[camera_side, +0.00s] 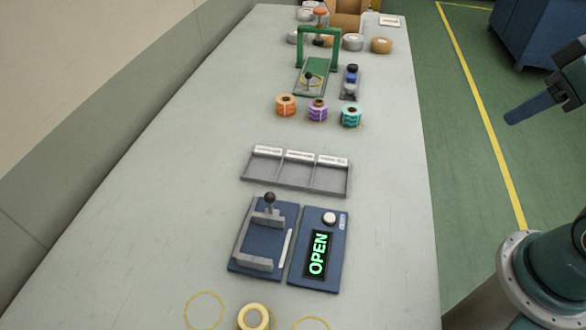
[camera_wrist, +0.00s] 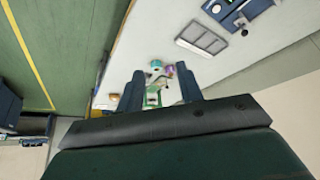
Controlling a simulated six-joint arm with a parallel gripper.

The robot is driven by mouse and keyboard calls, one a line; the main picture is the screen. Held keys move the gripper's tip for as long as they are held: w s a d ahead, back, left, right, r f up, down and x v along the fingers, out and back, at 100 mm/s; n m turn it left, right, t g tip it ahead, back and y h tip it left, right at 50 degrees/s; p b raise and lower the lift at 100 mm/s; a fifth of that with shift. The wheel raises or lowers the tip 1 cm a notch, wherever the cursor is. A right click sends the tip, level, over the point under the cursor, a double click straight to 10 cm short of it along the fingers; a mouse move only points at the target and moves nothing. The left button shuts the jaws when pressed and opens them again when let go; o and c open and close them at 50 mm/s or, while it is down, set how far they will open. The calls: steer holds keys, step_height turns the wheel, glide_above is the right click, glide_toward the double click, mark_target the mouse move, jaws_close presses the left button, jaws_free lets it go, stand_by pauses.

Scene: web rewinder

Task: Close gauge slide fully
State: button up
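The gauge slide (camera_side: 262,235) is a blue plate with grey jaws and a dark ball knob (camera_side: 269,197) on its rear jaw, near the table's front. A clear gap lies between the jaws. Beside it, a blue panel has a white button (camera_side: 329,218) and a display (camera_side: 318,254) reading OPEN in green. The gauge also shows at the top right of the wrist view (camera_wrist: 232,10), partly cut off. My gripper (camera_side: 535,107) is at the right edge of the side view, away from the gauge. In the wrist view its fingers (camera_wrist: 159,80) are apart and empty.
A grey three-compartment tray (camera_side: 296,185) sits just behind the gauge. Farther back are orange, purple and teal rolls (camera_side: 318,110) and a green frame (camera_side: 335,48). A yellow roll (camera_side: 253,318) lies in front. The table's right side is clear.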

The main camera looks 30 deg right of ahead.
steer(key=shift+o, duration=0.7)
steer(key=g, duration=0.6)
glide_above(270, 194)
step_height(270, 194, down, 10)
steer(key=shift+f, duration=0.15)
steer(key=shift+a+f, duration=0.1)
steer(key=shift+f, duration=0.05)
step_height(270, 194, down, 14)
steer(key=shift+r, duration=0.25)
